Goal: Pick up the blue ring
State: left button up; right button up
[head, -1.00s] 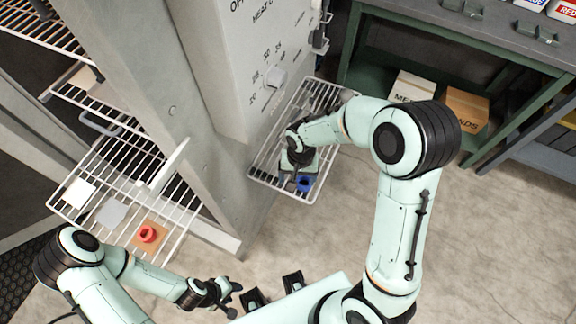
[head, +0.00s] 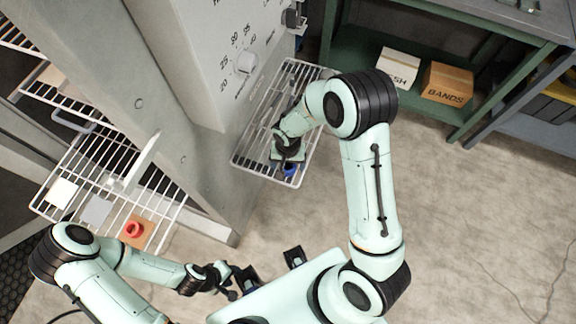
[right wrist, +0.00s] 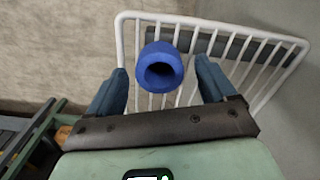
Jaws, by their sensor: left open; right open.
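The blue ring (right wrist: 160,67) stands on the small white wire rack (right wrist: 219,21) in the right wrist view. It lies between and a little beyond the two fingertips of my right gripper (right wrist: 159,78), which is open. In the head view the ring (head: 291,169) is mostly hidden under my right gripper (head: 288,160), and only a blue edge shows. My left gripper (head: 226,283) is open and empty, low at the left, away from the ring.
A larger wire shelf (head: 165,205) at left holds a red ring (head: 135,229) on an orange-brown square, beside a grey and a white square. A grey cabinet with a dial (head: 245,62) stands behind the small rack. Cardboard boxes (head: 447,84) sit on a green bench's shelf.

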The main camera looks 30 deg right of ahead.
jog(key=shift+f, duration=0.75)
jog(key=c, duration=1.1)
jog(key=shift+r, duration=0.15)
